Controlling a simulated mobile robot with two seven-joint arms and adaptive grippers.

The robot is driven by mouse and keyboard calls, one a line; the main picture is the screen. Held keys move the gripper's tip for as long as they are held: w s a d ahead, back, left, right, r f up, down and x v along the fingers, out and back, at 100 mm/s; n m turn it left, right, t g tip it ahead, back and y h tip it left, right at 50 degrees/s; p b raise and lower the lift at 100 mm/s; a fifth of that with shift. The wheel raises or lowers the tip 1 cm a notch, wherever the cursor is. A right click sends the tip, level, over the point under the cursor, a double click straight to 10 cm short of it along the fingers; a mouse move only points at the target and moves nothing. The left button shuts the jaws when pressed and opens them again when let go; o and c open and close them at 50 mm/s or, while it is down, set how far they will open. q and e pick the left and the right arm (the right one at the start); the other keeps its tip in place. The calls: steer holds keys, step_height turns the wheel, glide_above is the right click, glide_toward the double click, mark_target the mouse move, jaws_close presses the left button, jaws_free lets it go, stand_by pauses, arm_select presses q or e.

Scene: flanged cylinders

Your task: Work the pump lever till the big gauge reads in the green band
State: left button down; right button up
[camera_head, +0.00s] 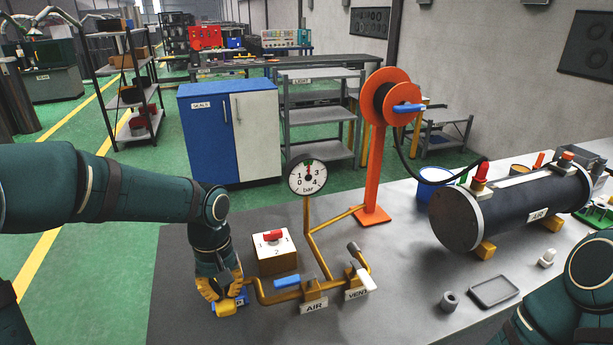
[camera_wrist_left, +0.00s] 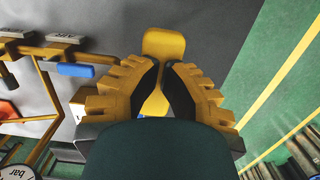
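The big gauge (camera_head: 307,175) stands on a yellow pipe, its face marked 0 to 4 bar. Its red needle appears to point about straight up, with a little green at the top rim; the exact reading is too small to tell. My left gripper (camera_head: 222,288) is low at the bench's left front, at the yellow pump lever (camera_head: 228,308). In the left wrist view, the fingers are close together on either side of the lever, and its wide yellow end (camera_wrist_left: 163,45) sticks out past the fingertips. The right arm (camera_head: 570,300) shows at lower right; its gripper is out of view.
The blue-handled air valve (camera_head: 286,283) and pale-handled vent valve (camera_head: 366,280) are right of my left gripper. A box with a red knob (camera_head: 273,237) stands behind. An orange hose reel (camera_head: 385,100) and black air tank (camera_head: 515,207) are farther right. The middle front bench is mostly clear.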

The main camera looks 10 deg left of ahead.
arm_select(q)
steer(key=r+p, duration=0.1)
steer(key=r, duration=0.1)
steer(key=r+p, duration=0.2)
steer(key=w+r+p, duration=0.1)
steer(key=r, duration=0.1)
steer(key=shift+a+p, duration=0.3)
steer(key=shift+w, duration=0.1)
stand_by(0.6)
steer(key=r+p, duration=0.1)
steer(key=w+r+p, duration=0.1)
steer(key=r, duration=0.1)
steer(key=a+r+p, duration=0.1)
steer(key=p, duration=0.1)
steer(key=shift+w+r, duration=0.15)
steer(key=shift+r, duration=0.2)
